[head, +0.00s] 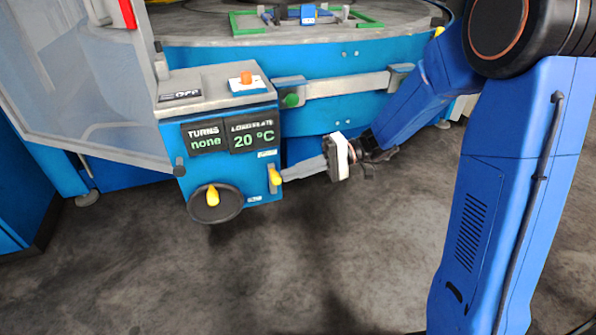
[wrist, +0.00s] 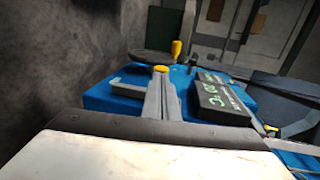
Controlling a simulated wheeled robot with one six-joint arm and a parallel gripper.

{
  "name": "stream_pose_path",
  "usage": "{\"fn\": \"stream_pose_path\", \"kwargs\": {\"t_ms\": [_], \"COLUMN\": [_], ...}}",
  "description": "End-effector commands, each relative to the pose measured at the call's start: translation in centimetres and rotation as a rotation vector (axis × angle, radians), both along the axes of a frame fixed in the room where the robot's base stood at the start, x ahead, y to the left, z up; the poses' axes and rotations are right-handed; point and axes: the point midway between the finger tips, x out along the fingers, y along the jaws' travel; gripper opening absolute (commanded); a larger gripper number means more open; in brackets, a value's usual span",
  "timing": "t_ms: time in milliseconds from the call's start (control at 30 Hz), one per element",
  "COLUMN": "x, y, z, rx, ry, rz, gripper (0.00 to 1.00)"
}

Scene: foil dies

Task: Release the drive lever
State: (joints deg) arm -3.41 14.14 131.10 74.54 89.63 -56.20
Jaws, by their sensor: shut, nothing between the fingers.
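The lever I take for the drive lever has a yellow knob (head: 275,176) and sits on the right side of the blue control box (head: 260,193). Its label is too small to read. My gripper (head: 285,175) comes from the right with its grey fingers shut and empty. The fingertips are right beside the yellow knob; I cannot tell whether they touch. In the wrist view, my shut fingers (wrist: 161,82) point at the yellow knob (wrist: 161,69), which shows just past the tips. The lever's lower part is hidden there behind the fingers.
A dark handwheel (head: 228,208) with a yellow handle is on the box front. Displays (head: 230,137) read "TURNS none" and "20 °C". An orange button (head: 246,78) is on top. A grey bar (head: 335,86) runs above my gripper. The floor below is clear.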

Motion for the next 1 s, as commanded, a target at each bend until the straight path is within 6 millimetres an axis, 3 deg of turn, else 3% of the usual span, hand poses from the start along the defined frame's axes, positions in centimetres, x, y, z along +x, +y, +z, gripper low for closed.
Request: {"fn": "stream_pose_path", "kwargs": {"t_ms": [467,1000], "x": [-0.2,-1.3], "y": [0.4,4.2], "z": [0.3,1.5], "rx": [-0.043,-0.431], "ry": [-0.015,-0.132], "rz": [0.002,0.004], "gripper": [0.00,0.00]}}
